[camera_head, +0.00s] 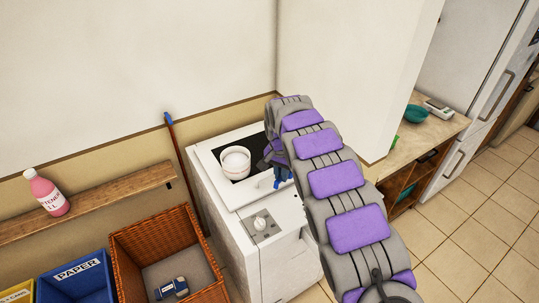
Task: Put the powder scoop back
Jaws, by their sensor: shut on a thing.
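My gripper (274,166) is over the right part of the open top of a white washing machine (222,197). It is shut on a small blue thing (283,178), which seems to be the powder scoop; my arm hides part of it and its exact shape is unclear. A white round tub (235,162) sits in the dark recess in the machine's top, left of my gripper and apart from it. I cannot make out the tub's contents clearly.
A wooden shelf (110,199) on the left holds a pink detergent bottle (47,192). Below are a wicker basket (140,243) with a blue item (171,288) and a blue paper bin (75,281). A blue-tipped stick (180,157) leans behind the machine. A counter (425,135) stands right.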

